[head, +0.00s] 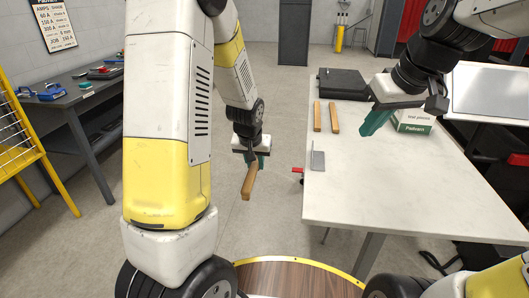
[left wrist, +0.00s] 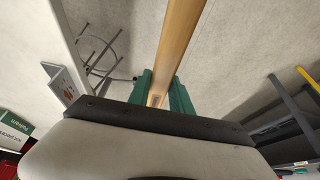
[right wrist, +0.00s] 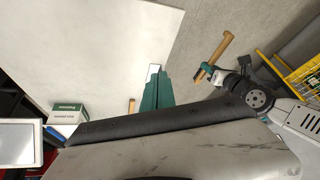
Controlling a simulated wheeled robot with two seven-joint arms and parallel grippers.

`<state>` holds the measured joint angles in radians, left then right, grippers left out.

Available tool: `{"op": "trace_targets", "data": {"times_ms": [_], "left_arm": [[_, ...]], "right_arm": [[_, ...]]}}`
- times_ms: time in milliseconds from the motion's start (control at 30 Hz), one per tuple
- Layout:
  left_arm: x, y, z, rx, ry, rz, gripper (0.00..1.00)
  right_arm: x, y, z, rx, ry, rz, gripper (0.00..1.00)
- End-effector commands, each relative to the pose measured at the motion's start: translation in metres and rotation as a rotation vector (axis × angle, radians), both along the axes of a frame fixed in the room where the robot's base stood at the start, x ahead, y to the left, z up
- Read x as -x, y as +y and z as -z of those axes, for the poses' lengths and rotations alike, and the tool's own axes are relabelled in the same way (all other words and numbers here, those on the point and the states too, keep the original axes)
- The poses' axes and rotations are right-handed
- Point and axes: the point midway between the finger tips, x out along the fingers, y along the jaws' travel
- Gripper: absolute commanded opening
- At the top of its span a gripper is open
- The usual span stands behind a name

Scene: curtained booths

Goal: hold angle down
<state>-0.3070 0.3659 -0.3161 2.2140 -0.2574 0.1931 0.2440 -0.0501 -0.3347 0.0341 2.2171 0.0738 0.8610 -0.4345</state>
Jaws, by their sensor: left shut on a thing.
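A grey metal angle (head: 318,157) lies on the pale table (head: 390,190) near its left edge. It also shows in the left wrist view (left wrist: 65,88), and partly behind my right fingers in the right wrist view (right wrist: 154,69). My left gripper (head: 257,160) is shut on a wooden-handled tool (head: 249,183) and holds it off the table's left side, above the floor. The tool's handle runs between the teal fingers (left wrist: 165,92); its far end is cut off there. My right gripper (head: 376,122) is above the table, right of and beyond the angle. Its teal fingers look closed and empty.
Two wooden pieces (head: 317,117) (head: 334,118) lie behind the angle. A red-handled item (head: 297,170) sticks out at the table's left edge. The table's front is clear.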

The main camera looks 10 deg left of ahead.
Motion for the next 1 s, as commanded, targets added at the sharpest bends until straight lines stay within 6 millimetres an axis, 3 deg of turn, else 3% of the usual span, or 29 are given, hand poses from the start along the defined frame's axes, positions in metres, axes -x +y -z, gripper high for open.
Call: {"op": "trace_targets", "data": {"times_ms": [33, 267, 467, 600, 800, 1000], "left_arm": [[0.000, 0.000, 0.000, 0.000, -0.001, 0.000, 0.00], [0.000, 0.000, 0.000, 0.000, -0.001, 0.000, 0.00], [0.000, 0.000, 0.000, 0.000, -0.001, 0.000, 0.00], [0.000, 0.000, 0.000, 0.000, -0.001, 0.000, 0.00], [0.000, 0.000, 0.000, 0.000, -0.001, 0.000, 0.00], [0.000, 0.000, 0.000, 0.000, -0.001, 0.000, 0.00]], "right_arm": [[-0.018, 0.003, 0.003, 0.013, 0.015, -0.054, 0.00], [-0.090, 0.017, 0.022, 0.057, 0.041, -0.324, 0.00], [-0.150, 0.031, 0.056, 0.063, 0.047, -0.560, 0.00], [-0.189, 0.040, 0.089, 0.052, 0.037, -0.721, 0.00], [-0.234, 0.051, 0.142, 0.019, 0.003, -0.932, 0.00], [-0.258, 0.059, 0.181, -0.009, -0.036, -1.066, 0.00]]}}
